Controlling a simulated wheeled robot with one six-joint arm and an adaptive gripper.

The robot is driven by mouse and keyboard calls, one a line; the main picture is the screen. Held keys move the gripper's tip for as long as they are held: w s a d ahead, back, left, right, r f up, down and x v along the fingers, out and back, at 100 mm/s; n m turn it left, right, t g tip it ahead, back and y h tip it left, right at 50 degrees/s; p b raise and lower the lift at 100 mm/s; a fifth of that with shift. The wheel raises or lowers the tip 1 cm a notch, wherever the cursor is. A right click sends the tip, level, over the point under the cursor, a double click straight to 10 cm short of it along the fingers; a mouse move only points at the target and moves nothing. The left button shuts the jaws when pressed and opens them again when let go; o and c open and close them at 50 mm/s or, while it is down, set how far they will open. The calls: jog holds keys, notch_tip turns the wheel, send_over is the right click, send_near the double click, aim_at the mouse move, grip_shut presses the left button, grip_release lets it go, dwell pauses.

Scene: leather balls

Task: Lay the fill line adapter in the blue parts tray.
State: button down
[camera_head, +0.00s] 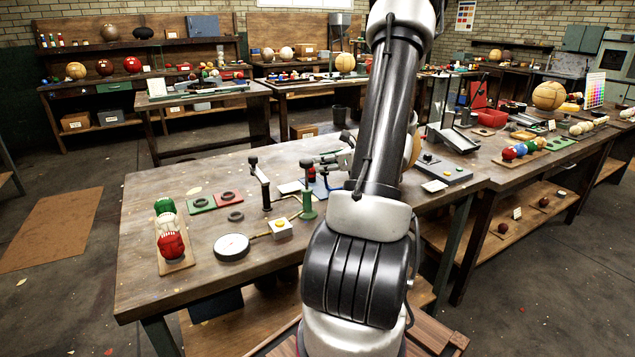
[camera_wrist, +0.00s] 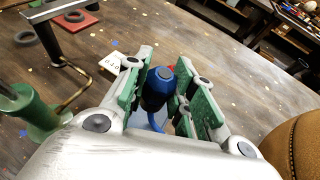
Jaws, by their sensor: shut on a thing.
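My gripper (camera_wrist: 160,95) has its green-padded fingers closed on a blue-capped piece with a dark body (camera_wrist: 160,76), which I take for the fill line adapter. A blue, tube-like part shows below it between the fingers. In the head view my gripper (camera_head: 336,160) is above the bench, partly behind my arm. A blue patch (camera_head: 320,187) shows on the bench below it; I cannot tell whether this is the blue parts tray. Most of what lies under the gripper is hidden.
A green post (camera_head: 308,202), a round gauge (camera_head: 232,247) and an upright lever (camera_head: 260,183) stand near on the bench (camera_head: 150,285). Green and red mats with dark rings lie left. A brown leather ball (camera_wrist: 298,150) is close at right in the wrist view.

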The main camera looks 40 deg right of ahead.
jog(key=shift+f, duration=3.2)
jog(key=shift+f, duration=0.1)
jog(key=c, duration=1.2)
grip_release()
jog(key=shift+s+r, duration=0.25)
jog(key=shift+s, duration=0.1)
jog(key=v, duration=1.1)
jog(key=shift+s, duration=0.2)
